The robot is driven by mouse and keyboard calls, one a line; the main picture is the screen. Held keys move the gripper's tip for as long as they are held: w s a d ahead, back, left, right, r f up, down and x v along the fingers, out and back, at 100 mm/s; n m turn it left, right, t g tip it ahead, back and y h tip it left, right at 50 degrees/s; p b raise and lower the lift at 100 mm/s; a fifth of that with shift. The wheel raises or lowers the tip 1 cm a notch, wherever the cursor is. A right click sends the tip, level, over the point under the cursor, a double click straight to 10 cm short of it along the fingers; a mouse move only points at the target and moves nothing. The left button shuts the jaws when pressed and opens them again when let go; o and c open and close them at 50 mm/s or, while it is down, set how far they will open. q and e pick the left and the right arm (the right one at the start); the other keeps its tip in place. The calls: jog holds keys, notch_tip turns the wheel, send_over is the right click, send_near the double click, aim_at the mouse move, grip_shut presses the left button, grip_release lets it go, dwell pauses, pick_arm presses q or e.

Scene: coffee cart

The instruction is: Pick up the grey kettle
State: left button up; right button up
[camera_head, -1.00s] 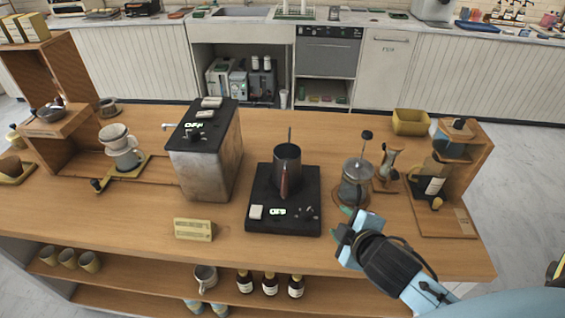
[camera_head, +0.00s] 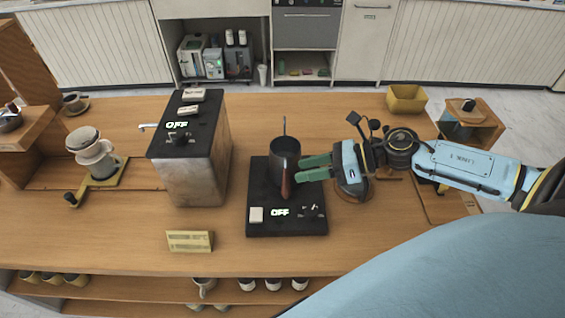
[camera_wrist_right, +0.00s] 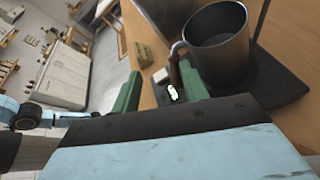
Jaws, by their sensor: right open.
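The grey kettle (camera_head: 285,152) is a dark grey pot with a brown handle and a thin rod standing up from it. It sits upright on a black hot plate (camera_head: 261,224) whose display reads OFF. My right gripper (camera_head: 300,169) has come in from the right and is open. Its two green fingers point left, with their tips close beside the kettle and its handle. In the right wrist view the kettle (camera_wrist_right: 222,55) stands past the fingers of the right gripper (camera_wrist_right: 163,85), and its handle appears between them. I cannot tell if they touch. My left gripper is out of view.
A large grey machine (camera_head: 188,172) with an OFF display stands left of the hot plate. A small sign (camera_head: 190,241) lies near the front edge. My right arm partly covers things on the right. A yellow bin (camera_head: 406,98) stands behind it.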

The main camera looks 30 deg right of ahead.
jog(key=f, duration=0.6)
jog(key=shift+w+a+f, duration=0.1)
jog(key=shift+a+f, duration=0.1)
jog(key=shift+f, duration=0.1)
jog(key=shift+p+x, duration=0.3)
jog(key=shift+x, duration=3.25)
grip_shut()
jog(key=shift+r, duration=0.15)
